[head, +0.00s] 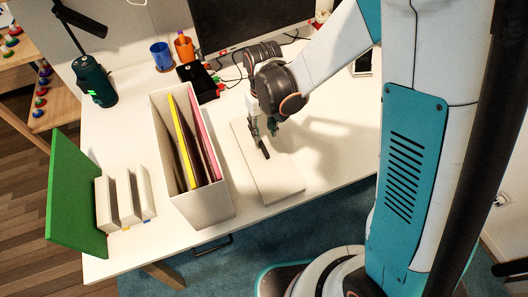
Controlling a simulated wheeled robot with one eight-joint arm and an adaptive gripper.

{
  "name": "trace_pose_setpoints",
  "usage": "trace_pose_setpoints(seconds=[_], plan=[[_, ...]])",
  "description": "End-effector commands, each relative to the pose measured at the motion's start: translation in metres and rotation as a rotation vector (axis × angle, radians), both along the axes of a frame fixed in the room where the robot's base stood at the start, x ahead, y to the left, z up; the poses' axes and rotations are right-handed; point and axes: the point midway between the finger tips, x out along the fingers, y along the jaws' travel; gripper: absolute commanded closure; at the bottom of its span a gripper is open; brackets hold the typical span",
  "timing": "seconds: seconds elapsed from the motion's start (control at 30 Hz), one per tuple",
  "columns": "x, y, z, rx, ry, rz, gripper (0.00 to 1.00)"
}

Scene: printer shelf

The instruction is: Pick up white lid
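A flat white rectangular panel, which looks like the white lid (277,183), lies on the white desk right of the box of folders. My gripper (264,146) points down over the left-middle part of the lid, with its fingertips at or just above the lid's surface. I cannot tell whether they touch it. The fingers are small and partly hidden by the wrist, so their opening is unclear. The arm's shadow falls across the desk to the right of the lid.
A white open box (205,207) with coloured folders stands close left of the lid. White binders (127,195) and a green board (75,190) are further left. Cups (162,55), a dark lamp base (94,82) and a monitor (245,22) stand behind. The desk (340,150) is clear to the right.

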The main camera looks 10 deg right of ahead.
Motion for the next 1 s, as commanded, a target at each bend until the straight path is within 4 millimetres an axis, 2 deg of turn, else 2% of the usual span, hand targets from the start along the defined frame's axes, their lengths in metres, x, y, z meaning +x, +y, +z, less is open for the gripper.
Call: trace_pose_setpoints(seconds=[0.03,0.1,0.43,0.7,0.97,1.0], plan=[[0.0,0.0,-0.012,0.0,0.0,0.0,0.65],[0.0,0.0,-0.02,0.0,0.0,0.0,0.65],[-0.001,0.0,-0.04,0.0,0.0,0.0,0.65],[-0.005,0.0,-0.078,0.0,-0.001,0.0,0.65],[-0.005,0.0,-0.081,0.0,-0.001,0.0,0.65],[-0.005,0.0,-0.081,0.0,-0.001,0.0,0.7]])
